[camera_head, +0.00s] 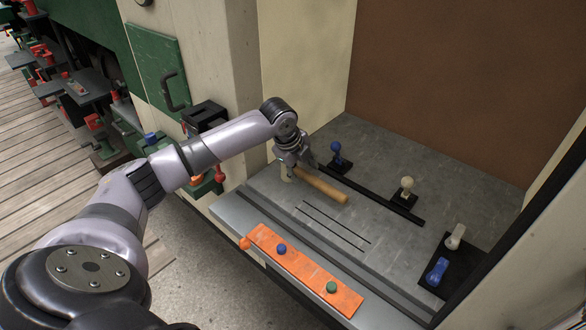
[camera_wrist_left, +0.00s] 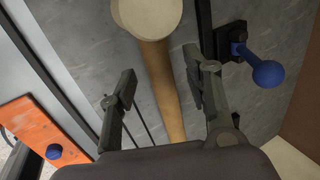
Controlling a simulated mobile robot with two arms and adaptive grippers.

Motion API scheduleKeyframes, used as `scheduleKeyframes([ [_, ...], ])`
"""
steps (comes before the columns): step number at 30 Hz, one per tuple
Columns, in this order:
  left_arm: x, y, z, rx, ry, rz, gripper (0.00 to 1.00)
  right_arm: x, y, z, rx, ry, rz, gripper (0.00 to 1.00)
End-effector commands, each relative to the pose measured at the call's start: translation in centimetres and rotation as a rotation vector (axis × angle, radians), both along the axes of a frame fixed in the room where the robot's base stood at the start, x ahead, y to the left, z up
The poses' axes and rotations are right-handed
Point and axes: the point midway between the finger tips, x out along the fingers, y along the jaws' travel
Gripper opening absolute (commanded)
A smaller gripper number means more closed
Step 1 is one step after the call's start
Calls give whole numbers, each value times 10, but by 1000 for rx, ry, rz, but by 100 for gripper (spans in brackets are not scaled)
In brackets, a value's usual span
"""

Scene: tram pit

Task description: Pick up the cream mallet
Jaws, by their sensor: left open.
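The cream mallet lies on the grey metal surface, with its tan wooden handle (camera_head: 325,188) pointing to the lower right in the head view. In that view its cream head is mostly hidden beside my left gripper (camera_head: 296,163). In the left wrist view the round cream head (camera_wrist_left: 148,16) is at the top, and the handle runs down between the two fingers of my left gripper (camera_wrist_left: 158,80). These fingers are open, one on each side of the handle, with visible gaps. I cannot tell the exact height above the surface. My right gripper is not in view.
A blue-knobbed lever (camera_head: 337,150) stands close behind the mallet, and a cream-knobbed lever (camera_head: 407,186) is farther right. An orange panel (camera_head: 305,272) with blue and green buttons lies along the front edge. A black panel (camera_head: 447,262) with two switches is at right. A wall closes the back.

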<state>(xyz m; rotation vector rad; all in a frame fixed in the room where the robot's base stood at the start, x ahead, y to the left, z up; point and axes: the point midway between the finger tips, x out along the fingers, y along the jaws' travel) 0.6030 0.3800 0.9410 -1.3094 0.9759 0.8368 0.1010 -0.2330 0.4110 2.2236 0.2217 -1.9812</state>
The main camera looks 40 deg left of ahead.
Motion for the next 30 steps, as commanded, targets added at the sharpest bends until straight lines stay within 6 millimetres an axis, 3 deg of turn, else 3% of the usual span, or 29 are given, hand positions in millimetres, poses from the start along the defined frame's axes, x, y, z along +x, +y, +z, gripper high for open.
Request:
scheduleKeyframes([
  [6, 10, 2, -28, -2, 2, 0, 45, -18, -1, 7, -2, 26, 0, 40],
  [15, 12, 2, -33, 0, 0, 0, 45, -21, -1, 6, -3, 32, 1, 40],
  [30, 12, 2, -33, 0, 0, 1, 12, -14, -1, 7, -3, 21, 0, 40],
])
